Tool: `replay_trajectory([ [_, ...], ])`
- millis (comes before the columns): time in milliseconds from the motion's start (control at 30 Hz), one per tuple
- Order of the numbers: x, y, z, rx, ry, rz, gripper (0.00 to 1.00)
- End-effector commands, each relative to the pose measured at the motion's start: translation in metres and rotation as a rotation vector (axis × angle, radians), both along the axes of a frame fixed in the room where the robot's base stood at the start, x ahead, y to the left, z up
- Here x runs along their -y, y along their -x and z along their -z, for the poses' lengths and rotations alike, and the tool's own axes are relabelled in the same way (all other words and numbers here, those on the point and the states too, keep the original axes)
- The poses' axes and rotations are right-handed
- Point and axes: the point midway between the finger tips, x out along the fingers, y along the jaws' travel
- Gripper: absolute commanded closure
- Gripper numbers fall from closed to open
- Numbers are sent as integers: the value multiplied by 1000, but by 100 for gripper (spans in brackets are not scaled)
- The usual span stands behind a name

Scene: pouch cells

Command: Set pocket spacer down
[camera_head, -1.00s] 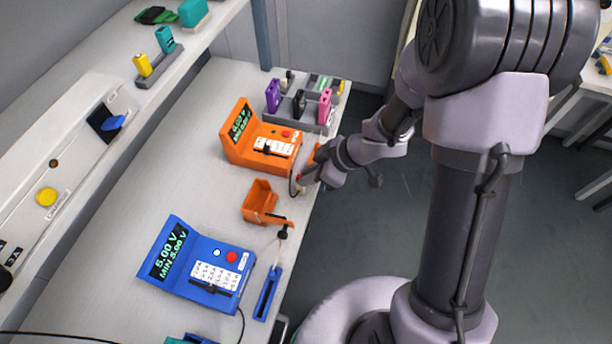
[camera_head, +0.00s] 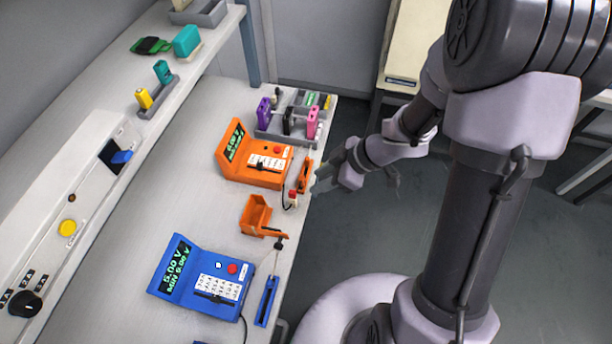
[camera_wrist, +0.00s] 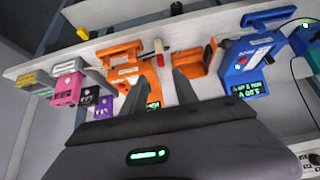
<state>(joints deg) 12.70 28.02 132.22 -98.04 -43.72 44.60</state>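My gripper (camera_head: 323,178) is just off the table's right edge, beside the orange tester (camera_head: 255,160). In the wrist view its two dark fingers (camera_wrist: 158,88) stand apart, with no held object visible between them. A small white piece with a red top (camera_head: 292,197) stands at the table edge, near the fingers but apart from them; it also shows in the wrist view (camera_wrist: 159,50). An upright orange holder (camera_head: 305,175) is close by. An open orange pocket (camera_head: 256,212) sits nearer the blue tester. I cannot tell which piece is the pocket spacer.
The blue tester (camera_head: 200,278) reads 5.00 V, with a blue slotted holder (camera_head: 266,300) beside it. A grey rack (camera_head: 268,135) with purple, black and pink cells stands at the back. A raised shelf (camera_head: 115,105) runs along the left. Open floor lies right of the table.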

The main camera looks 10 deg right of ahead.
Motion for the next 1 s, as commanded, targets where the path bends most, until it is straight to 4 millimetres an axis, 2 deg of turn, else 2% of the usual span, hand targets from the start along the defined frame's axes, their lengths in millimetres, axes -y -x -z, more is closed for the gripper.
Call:
replay_trajectory([
  [33,6,2,-13,0,0,3,65],
  [167,14,1,-23,11,7,17,65],
  [267,32,-34,-54,124,76,170,65],
  [333,63,-67,-106,258,157,419,65],
  [367,81,-74,-135,311,189,559,65],
  [400,105,-70,-173,354,216,760,65],
  [467,129,-37,-215,338,204,1045,65],
  [500,133,-6,-230,276,164,1207,65],
  [533,129,20,-236,208,120,1306,65],
  [567,119,45,-238,129,66,1381,65],
  [600,100,75,-239,14,-11,1446,65],
  [700,49,126,-239,-221,-166,1482,65],
  [800,23,147,-241,-331,-236,1469,65],
  [1000,19,150,-242,-352,-248,1466,65],
])
